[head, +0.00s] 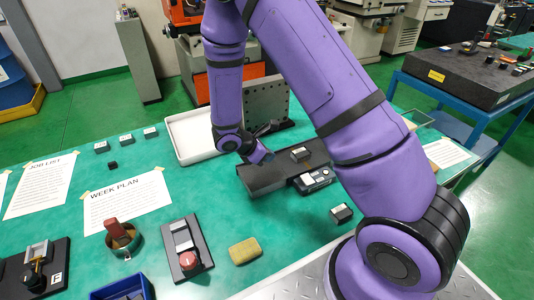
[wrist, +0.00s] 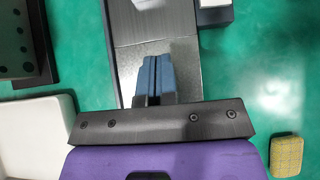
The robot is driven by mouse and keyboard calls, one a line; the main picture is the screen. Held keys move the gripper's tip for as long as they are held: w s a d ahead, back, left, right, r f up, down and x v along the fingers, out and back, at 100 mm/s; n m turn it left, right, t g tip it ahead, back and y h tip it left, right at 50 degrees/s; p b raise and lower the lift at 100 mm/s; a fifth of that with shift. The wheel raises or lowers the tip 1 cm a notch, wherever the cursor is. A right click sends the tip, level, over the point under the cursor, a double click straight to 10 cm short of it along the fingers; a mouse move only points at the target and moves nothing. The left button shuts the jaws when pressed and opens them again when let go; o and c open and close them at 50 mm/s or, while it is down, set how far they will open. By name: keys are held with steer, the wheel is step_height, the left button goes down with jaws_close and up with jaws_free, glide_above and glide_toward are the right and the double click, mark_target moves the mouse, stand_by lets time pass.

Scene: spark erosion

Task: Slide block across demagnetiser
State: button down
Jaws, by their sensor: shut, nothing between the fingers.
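The demagnetiser (head: 264,182) is a long dark grey box with a flat top, lying on the green bench in the head view. Its bare metal top (wrist: 143,37) also fills the upper middle of the wrist view. A small dark block with a pale top (head: 300,153) rests on it toward its right end. The block (wrist: 138,10) shows at the wrist view's top edge, partly cut off. My gripper (head: 266,158) is over the demagnetiser's left part, left of the block and apart from it. Its blue fingers (wrist: 155,75) are together and empty; I cannot tell whether they touch the top.
A dark switch box (head: 315,179) stands against the demagnetiser's front. A white tray (head: 190,138) and a holed plate (head: 268,100) stand behind. A yellow sponge (head: 244,251) and a small block (head: 341,213) lie in front.

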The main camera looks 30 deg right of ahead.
steer(key=x, duration=0.6)
steer(key=shift+d+f, duration=0.2)
steer(key=shift+f, duration=0.05)
steer(key=shift+d+f, duration=0.1)
steer(key=shift+d, duration=2.05)
glide_toward(324, 151)
steer(key=d+f, duration=0.1)
steer(key=d, duration=0.2)
steer(key=d+f, duration=0.1)
steer(key=d, duration=0.3)
steer(key=d+f, duration=0.1)
steer(key=d, duration=0.3)
steer(key=shift+s+d+f, duration=0.15)
steer(key=shift+s+f, duration=0.05)
steer(key=shift+f, duration=0.1)
steer(key=a, duration=0.4)
steer(key=shift+w+a, duration=0.1)
steer(key=shift+a, duration=0.05)
steer(key=v, duration=1)
